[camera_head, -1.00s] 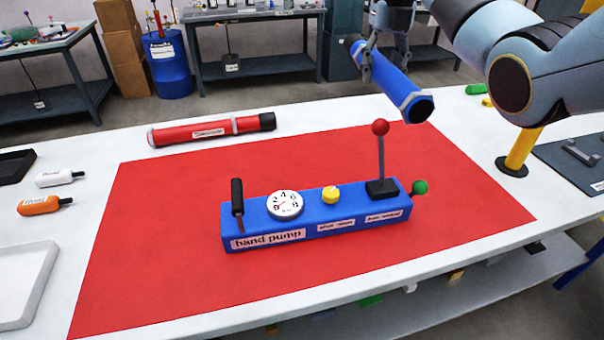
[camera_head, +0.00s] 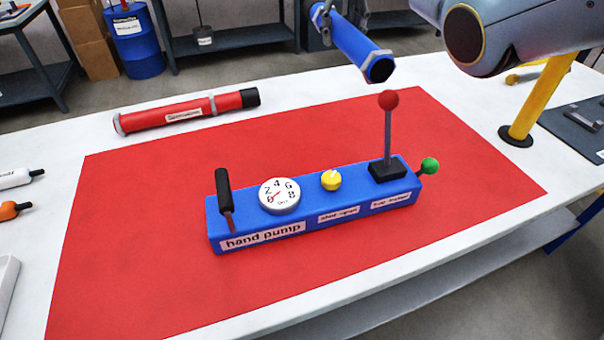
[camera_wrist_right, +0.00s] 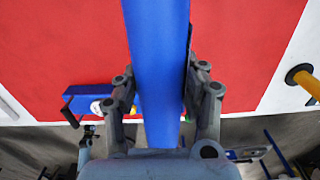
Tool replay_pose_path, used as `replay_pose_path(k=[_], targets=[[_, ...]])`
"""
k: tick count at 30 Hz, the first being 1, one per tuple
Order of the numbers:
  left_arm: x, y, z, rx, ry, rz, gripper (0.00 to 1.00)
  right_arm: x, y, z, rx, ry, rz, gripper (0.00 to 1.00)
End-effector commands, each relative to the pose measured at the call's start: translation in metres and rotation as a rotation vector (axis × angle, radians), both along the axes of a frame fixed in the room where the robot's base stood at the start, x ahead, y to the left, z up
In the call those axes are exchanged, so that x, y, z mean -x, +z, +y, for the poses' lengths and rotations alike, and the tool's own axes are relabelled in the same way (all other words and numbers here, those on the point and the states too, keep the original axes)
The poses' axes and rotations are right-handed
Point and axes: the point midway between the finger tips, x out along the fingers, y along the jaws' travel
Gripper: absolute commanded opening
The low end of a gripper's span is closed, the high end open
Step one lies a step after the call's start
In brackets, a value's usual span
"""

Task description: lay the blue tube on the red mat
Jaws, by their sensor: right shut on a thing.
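The blue tube (camera_head: 352,46) hangs tilted in the air at the top of the head view, above the far right part of the table. My right gripper (camera_head: 338,14) is shut on it, partly cut off by the top edge. In the right wrist view the tube (camera_wrist_right: 158,60) runs between the two fingers of my right gripper (camera_wrist_right: 160,95). The red mat (camera_head: 130,240) lies flat on the white table, below the tube and apart from it. My left gripper is not in view.
A blue hand pump (camera_head: 235,239) stands on the middle of the mat, with a tall red-knobbed lever (camera_head: 388,130). A red tube (camera_head: 185,113) lies behind the mat. A yellow post (camera_head: 538,100) stands at the right. The mat's left and front parts are bare.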

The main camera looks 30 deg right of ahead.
Motion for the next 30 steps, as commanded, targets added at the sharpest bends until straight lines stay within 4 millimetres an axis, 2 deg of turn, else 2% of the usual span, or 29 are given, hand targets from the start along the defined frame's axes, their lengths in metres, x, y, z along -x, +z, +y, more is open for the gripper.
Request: replay_pose_path(k=[1, 4, 7, 9, 13, 18, 21, 25, 30], targets=[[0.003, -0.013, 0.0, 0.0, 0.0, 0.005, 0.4, 0.0, -0.013, 0.0, 0.0, 0.0, 0.001, 0.0], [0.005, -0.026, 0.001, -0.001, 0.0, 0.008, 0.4, 0.0, -0.029, 0.001, 0.0, -0.008, 0.004, 0.0], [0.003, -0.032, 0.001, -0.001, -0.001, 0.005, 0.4, 0.003, -0.043, 0.01, 0.002, -0.069, 0.009, 0.0], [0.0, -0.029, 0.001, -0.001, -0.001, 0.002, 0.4, 0.007, -0.049, 0.022, 0.004, -0.162, 0.011, 0.0], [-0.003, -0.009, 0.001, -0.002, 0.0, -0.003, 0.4, 0.02, -0.054, 0.056, 0.006, -0.446, 0.015, 0.0], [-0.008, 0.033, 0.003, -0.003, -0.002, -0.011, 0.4, 0.046, -0.042, 0.104, 0.002, -0.903, 0.011, 0.0], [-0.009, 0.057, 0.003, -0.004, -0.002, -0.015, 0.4, 0.061, -0.031, 0.126, -0.005, -1.141, 0.01, 0.0], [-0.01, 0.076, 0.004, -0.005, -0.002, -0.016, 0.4, 0.076, -0.022, 0.145, -0.015, -1.37, 0.012, 0.0], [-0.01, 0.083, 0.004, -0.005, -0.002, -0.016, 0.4, 0.085, -0.026, 0.156, -0.019, -1.507, 0.015, 0.0]])
